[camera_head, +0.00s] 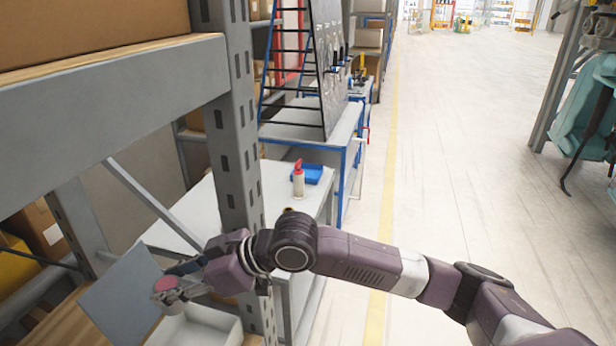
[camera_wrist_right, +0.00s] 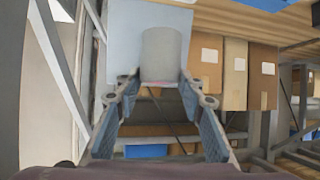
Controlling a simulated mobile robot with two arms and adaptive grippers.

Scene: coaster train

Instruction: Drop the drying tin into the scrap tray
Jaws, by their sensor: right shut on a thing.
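My right gripper (camera_head: 178,290) reaches to the lower left in the head view, and its jaws are shut on the drying tin (camera_head: 165,284), which has a reddish end. In the right wrist view the tin is a plain grey cylinder (camera_wrist_right: 160,55) between the fingertips (camera_wrist_right: 160,84). A white open-topped tray (camera_head: 203,329) lies just below and right of the gripper in the head view, partly cut off by the frame. I cannot tell for certain whether it is the scrap tray. My left gripper is not in view.
A grey rack upright (camera_head: 234,130) stands close beside my right arm. A blue-grey panel (camera_head: 118,290) is by the gripper. A bench behind holds a red-topped bottle (camera_head: 298,182) and a blue tray (camera_head: 314,173).

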